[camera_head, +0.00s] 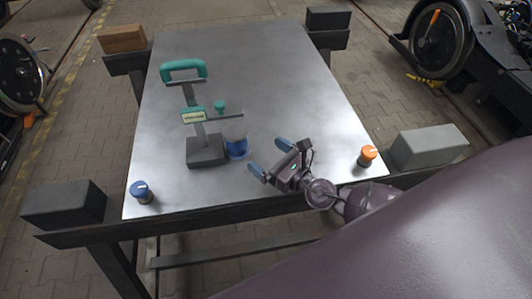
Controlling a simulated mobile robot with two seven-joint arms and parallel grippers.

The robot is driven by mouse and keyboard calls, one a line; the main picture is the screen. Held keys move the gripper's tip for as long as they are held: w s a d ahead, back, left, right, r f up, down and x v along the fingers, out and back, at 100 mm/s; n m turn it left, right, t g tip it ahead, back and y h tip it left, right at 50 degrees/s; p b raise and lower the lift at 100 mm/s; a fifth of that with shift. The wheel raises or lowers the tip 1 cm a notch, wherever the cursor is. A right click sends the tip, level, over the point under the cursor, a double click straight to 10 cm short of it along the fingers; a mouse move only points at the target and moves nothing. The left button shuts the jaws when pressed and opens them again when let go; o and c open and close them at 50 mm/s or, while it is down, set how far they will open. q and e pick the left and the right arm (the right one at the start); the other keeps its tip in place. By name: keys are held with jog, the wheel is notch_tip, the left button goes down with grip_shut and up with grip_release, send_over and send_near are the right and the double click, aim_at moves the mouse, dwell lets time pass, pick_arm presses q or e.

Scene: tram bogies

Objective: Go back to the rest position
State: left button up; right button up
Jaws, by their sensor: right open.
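My right gripper (269,158) is over the front part of the metal table (275,75). Its two blue-tipped fingers are spread apart with nothing between them. The arm comes in from the lower right, and my large purple arm link covers the lower right of the view. My left gripper does not show.
A teal-handled tool on a dark block (206,151) stands left of the gripper, beside a blue cylinder (237,146). A blue knob (141,191) and an orange knob (367,156) sit near the front corners. Blocks stand beyond the table's corners.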

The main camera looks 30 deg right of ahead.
dwell(0.3)
jog(key=s+d+m+g+h, duration=0.1)
jog(key=s+d+m+h, duration=0.1)
jog(key=m, duration=0.7)
jog(key=s+d+r+m+g+h, duration=0.1)
jog(key=s+d+m+g+h, duration=0.1)
jog(key=m+h, duration=0.4)
jog(key=s+d+m+g+h, duration=0.1)
jog(key=s+d+m+h, duration=0.3)
jog(key=m, duration=0.8)
jog(key=shift+d+r+g+h, duration=0.15)
jog(key=shift+d+g+h, duration=0.15)
jog(key=shift+d, duration=0.55)
jog(key=s+a+f+m+g+y, duration=0.1)
jog(key=s+a+m+g+y, duration=0.15)
jog(key=s+m+g, duration=0.45)
jog(key=s+a+f+m+g+y, duration=0.1)
jog(key=s+f+m+g+y, duration=0.15)
jog(key=s+m, duration=0.5)
jog(key=w+f+n+t+y, duration=0.1)
jog(key=w+f+n+t, duration=0.1)
jog(key=w+f+t, duration=0.4)
jog(key=shift+f+t, duration=1.25)
jog(key=shift+f, duration=0.75)
